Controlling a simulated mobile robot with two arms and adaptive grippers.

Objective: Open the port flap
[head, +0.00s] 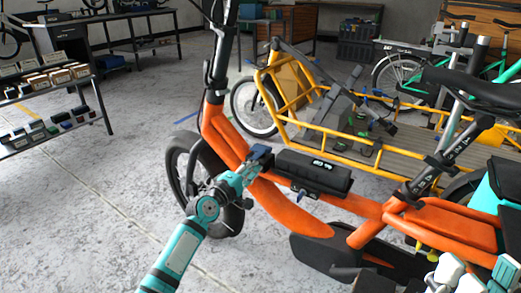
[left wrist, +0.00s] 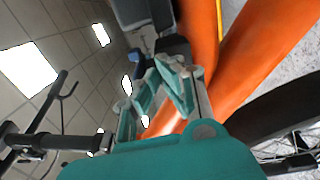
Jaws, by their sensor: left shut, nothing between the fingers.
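The orange cargo bike (head: 352,205) stands in front of me with a black battery box (head: 312,171) on its frame. A small dark blue piece (head: 261,152) sits at the box's front end on the frame; it may be the port flap, but I cannot tell whether it is open. It also shows in the left wrist view (left wrist: 137,56). My left gripper (head: 254,164) is shut and empty, close beside the blue piece; I cannot tell whether they touch. My right gripper (head: 468,278) is at the bottom right, partly cut off, its jaw state unclear.
A yellow cargo bike (head: 290,115) stands just behind the orange one. A shelf with small boxes (head: 45,82) is at the left and a workbench (head: 125,20) at the back. The concrete floor (head: 100,190) at the left is clear. The handlebar stem (head: 222,50) rises near my left gripper.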

